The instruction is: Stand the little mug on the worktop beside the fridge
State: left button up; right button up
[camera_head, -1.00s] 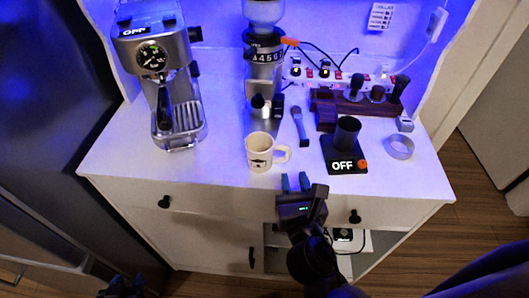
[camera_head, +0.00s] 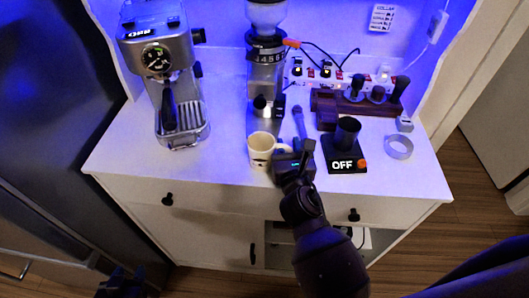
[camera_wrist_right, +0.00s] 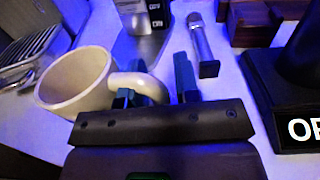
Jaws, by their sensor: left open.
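The little cream mug (camera_head: 260,148) stands upright on the white worktop (camera_head: 225,172), near its front edge. My right gripper (camera_head: 293,150) is at the mug's handle side in the head view. In the right wrist view the mug (camera_wrist_right: 72,82) is at left, and its handle crosses the left finger of my right gripper (camera_wrist_right: 160,78). The fingers are apart with a gap between them; I cannot tell if they touch the handle. My left gripper (camera_head: 122,284) is open and low at the bottom edge, away from the worktop. The dark fridge (camera_head: 45,150) stands left of the cabinet.
The espresso machine (camera_head: 165,75) stands on the left of the worktop, the grinder (camera_head: 264,75) behind the mug. The front left worktop is clear.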

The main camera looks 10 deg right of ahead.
jog(key=shift+w, duration=0.1)
grip_shut()
jog(key=shift+r, duration=0.1)
